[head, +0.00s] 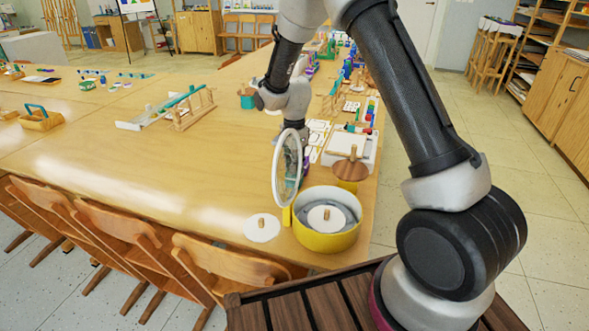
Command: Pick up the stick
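My arm reaches over the near end of the long wooden table (170,185), and its end points down. My gripper (301,140) is mostly hidden behind an upright round disc (286,168) with a pale rim, so I cannot tell how its fingers stand or whether they touch the disc. No separate stick can be made out for certain. A short wooden peg (353,152) stands up from a brown round lid (350,170), to the right of my gripper.
A yellow round pot (328,242) holds a white disc with a wooden knob. A similar white disc (262,228) lies to its left. A white tray (366,145) and many small items crowd the table's right side. Wooden chairs (230,262) line the near edge. The table's left middle is clear.

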